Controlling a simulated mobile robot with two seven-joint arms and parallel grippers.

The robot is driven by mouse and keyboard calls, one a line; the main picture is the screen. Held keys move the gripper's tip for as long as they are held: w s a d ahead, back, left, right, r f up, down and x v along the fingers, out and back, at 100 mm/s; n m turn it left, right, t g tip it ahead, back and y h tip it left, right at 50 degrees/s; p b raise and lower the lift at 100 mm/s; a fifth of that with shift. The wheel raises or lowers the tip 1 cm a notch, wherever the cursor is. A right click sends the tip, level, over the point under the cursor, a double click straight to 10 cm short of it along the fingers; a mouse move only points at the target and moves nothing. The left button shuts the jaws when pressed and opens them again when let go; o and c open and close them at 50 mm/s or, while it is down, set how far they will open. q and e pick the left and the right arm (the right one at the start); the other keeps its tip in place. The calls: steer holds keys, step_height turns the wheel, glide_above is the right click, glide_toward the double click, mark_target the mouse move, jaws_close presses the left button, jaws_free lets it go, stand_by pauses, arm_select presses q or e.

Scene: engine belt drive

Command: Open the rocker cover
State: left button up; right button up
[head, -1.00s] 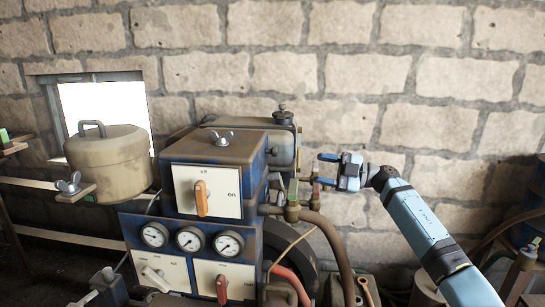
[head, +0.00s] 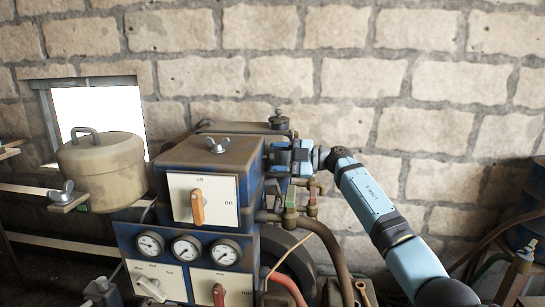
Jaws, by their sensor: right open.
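The engine's brown-and-blue block stands left of centre, with a wing nut (head: 217,145) on its flat top. Behind it is a darker raised cover (head: 235,128) with a black knob (head: 278,120) at its right end. I cannot tell for certain which of these tops is the rocker cover; no lid looks raised. My right gripper (head: 280,157) is open at the block's right side, just below the knob, its fingers pointing left. Whether it touches the block or the cover cannot be told. My left gripper is not in view.
A lidded beige pot (head: 103,170) stands at left, beside another wing nut (head: 67,192) on a bracket. Brass valves (head: 291,208) and hoses (head: 335,250) lie below my right gripper. A panel with switches and gauges (head: 187,249) faces front. The stone wall is behind.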

mark_target(264, 142)
steer(key=shift+w+a, duration=0.15)
steer(key=shift+a, duration=0.5)
jaws_close()
steer(key=shift+w+r+m+p, duration=0.15)
steer(key=shift+r+m+p, duration=0.3)
steer(key=shift+p, duration=0.55)
steer(key=w+r+m+p, duration=0.1)
steer(key=p, duration=0.1)
steer(key=w+r+m+p, duration=0.1)
steer(key=m+p, duration=0.1)
steer(key=p, duration=0.1)
steer(key=shift+d+p, duration=0.25)
steer(key=shift+p, duration=0.1)
steer(key=shift+w+r+m+p, duration=0.1)
steer(key=shift+w+m+p, duration=0.35)
steer(key=shift+m, duration=0.3)
steer(key=shift+w+d+r+m, duration=0.1)
steer(key=shift+w+d+m, duration=0.1)
steer(key=shift+w+m, duration=0.45)
steer(key=shift+s+m+p, duration=0.15)
steer(key=shift+m+p, duration=0.1)
steer(key=shift+p, duration=0.05)
